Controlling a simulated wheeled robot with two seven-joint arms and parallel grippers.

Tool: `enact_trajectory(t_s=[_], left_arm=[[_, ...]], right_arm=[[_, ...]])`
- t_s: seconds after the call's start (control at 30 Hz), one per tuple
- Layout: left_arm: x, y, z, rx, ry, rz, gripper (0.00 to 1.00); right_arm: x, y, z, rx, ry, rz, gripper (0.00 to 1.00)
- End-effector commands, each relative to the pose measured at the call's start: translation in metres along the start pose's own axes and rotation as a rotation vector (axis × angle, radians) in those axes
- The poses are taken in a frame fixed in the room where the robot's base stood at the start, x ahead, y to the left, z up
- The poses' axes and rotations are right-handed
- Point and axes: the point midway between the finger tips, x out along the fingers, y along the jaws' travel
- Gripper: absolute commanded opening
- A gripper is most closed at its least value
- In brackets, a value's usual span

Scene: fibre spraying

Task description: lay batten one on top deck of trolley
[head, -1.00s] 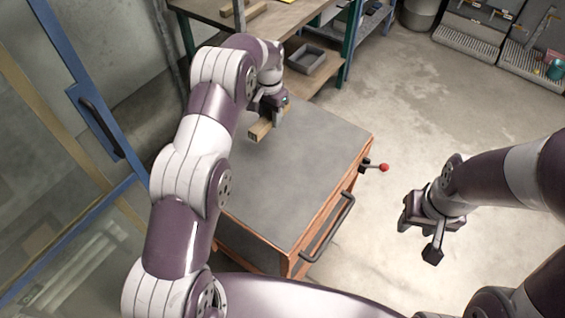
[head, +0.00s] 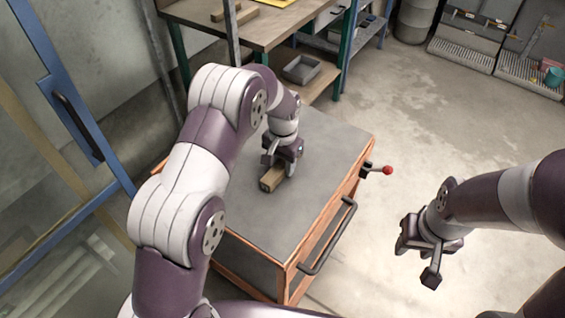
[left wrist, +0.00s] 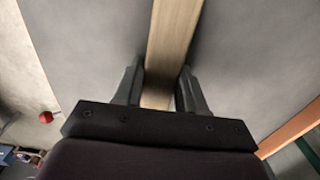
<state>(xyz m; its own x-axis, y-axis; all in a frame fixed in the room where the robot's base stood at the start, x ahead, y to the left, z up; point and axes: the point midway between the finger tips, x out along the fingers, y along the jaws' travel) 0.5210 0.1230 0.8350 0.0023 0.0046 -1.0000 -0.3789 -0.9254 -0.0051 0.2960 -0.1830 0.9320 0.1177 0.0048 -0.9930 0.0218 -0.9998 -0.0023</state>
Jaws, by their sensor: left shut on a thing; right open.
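The batten (head: 272,179) is a short length of light brown wood, seen from its end in the head view. My left gripper (head: 281,166) is shut on it, over the grey top deck of the trolley (head: 250,210). In the left wrist view the batten (left wrist: 172,45) runs between the two dark fingers (left wrist: 158,90). It is low over the deck; I cannot tell whether it touches. The trolley has an orange-brown frame. My right gripper (head: 420,258) is open and empty, over the floor right of the trolley.
A black handle (head: 330,238) and a red-knobbed lever (head: 387,170) stick out from the trolley's right side. A workbench (head: 265,25) with more wood and a grey tray (head: 301,69) stands behind. A blue-framed door (head: 75,110) is at left. The deck around the batten is bare.

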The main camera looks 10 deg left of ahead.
Motion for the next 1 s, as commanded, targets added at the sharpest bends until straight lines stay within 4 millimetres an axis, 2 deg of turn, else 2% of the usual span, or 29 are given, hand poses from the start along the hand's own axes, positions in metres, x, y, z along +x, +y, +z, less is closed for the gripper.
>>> enact_trajectory(t_s=[0.1, 0.13, 0.2, 0.47, 0.57, 0.67, 0.83, 0.9, 0.97, 1.0], left_arm=[[0.004, 0.0, 0.0, 0.0, -0.001, 0.0, 0.09], [0.004, 0.0, 0.0, 0.0, -0.001, 0.0, 0.43], [0.004, 0.0, 0.0, 0.0, -0.001, 0.0, 0.66], [0.003, 0.0, 0.0, 0.0, 0.0, 0.0, 0.66], [-0.004, 0.0, -0.001, 0.0, 0.002, 0.0, 0.66], [-0.024, 0.0, -0.001, 0.0, 0.004, -0.001, 0.66], [-0.071, 0.0, -0.001, 0.0, 0.005, -0.001, 0.66], [-0.093, 0.0, -0.001, 0.0, 0.003, -0.001, 0.66], [-0.104, 0.0, 0.0, 0.0, 0.001, 0.0, 0.66], [-0.115, 0.0, 0.0, 0.0, -0.001, 0.0, 0.66]], right_arm=[[0.002, 0.0, 0.0, 0.0, 0.0, 0.0, 0.43], [0.002, 0.0, 0.0, 0.0, 0.0, 0.0, 0.43], [0.001, 0.0, 0.0, 0.0, 0.0, 0.0, 0.43], [0.001, 0.0, 0.0, 0.0, 0.0, 0.0, 0.43], [-0.001, 0.0, 0.0, 0.0, 0.0, 0.0, 0.43], [0.0, 0.0, 0.0, 0.0, 0.0, 0.0, 0.43], [0.001, 0.0, 0.0, 0.0, 0.0, 0.0, 0.43], [-0.009, 0.0, -0.001, 0.0, 0.0, 0.0, 0.43], [-0.013, 0.0, -0.002, 0.0, 0.0, 0.0, 0.43], [-0.025, 0.0, -0.003, 0.0, 0.0, 0.0, 0.43]])
